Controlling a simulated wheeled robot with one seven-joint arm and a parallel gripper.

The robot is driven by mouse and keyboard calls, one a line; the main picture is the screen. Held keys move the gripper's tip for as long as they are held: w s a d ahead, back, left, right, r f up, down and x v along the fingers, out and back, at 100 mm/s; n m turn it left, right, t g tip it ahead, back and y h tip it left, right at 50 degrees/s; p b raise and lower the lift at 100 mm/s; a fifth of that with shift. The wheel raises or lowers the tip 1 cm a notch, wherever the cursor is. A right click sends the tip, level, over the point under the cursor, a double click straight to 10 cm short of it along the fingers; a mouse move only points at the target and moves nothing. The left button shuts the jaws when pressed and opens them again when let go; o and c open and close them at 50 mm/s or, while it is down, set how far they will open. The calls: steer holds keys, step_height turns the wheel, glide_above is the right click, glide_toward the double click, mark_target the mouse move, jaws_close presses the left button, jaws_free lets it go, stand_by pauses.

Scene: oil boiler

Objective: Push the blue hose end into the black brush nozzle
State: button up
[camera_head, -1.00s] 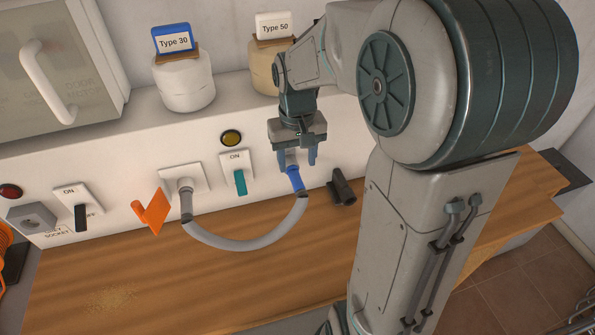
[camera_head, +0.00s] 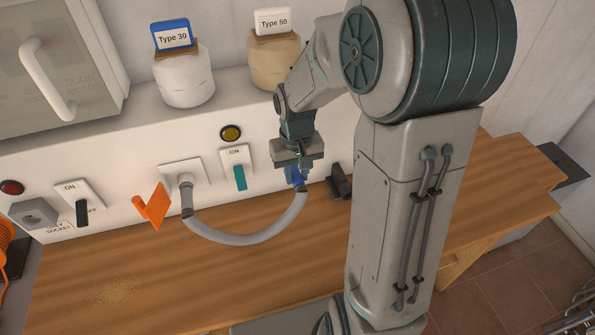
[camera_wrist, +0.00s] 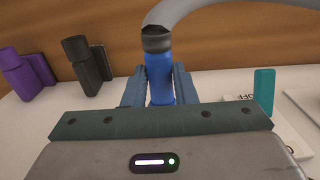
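The blue hose end (camera_head: 301,181) is on the free end of the grey hose, low against the white panel. My gripper (camera_head: 297,178) is lowered over it. In the wrist view, the blue hose end (camera_wrist: 160,78) lies between my two fingers (camera_wrist: 160,92), close to both; whether they press on it I cannot tell. The black brush nozzle (camera_head: 340,183) is just right of my gripper, apart from the hose end. It also shows in the wrist view (camera_wrist: 85,62), at the left. My gripper partly hides the hose end in the head view.
The grey hose (camera_head: 245,239) loops over the wooden counter (camera_head: 180,275) from a wall socket (camera_head: 184,176). An orange flap (camera_head: 153,207) and a teal switch (camera_head: 239,178) stand left of my gripper. A purple nozzle (camera_wrist: 25,72) stands beyond the black one.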

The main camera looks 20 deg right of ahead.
steer(key=shift+s, duration=2.75)
steer(key=s+d+f+b, duration=0.2)
steer(key=s+d+f, duration=0.1)
steer(key=d, duration=0.1)
steer(key=s+d+f+b, duration=0.2)
steer(key=s+d+b, duration=0.1)
steer(key=d, duration=0.1)
steer(key=s+d+f+b, duration=0.2)
steer(key=s+d+f, duration=0.1)
steer(key=d, duration=0.1)
steer(key=shift+s+d+f, duration=0.2)
steer(key=shift+f, duration=0.15)
steer(key=shift+s+d+f+b, duration=0.4)
steer(key=shift+s+d+b, duration=0.25)
steer(key=shift+d+b, duration=0.2)
steer(key=shift+w, duration=0.15)
steer(key=shift+w, duration=2.25)
steer(key=shift+w, duration=0.2)
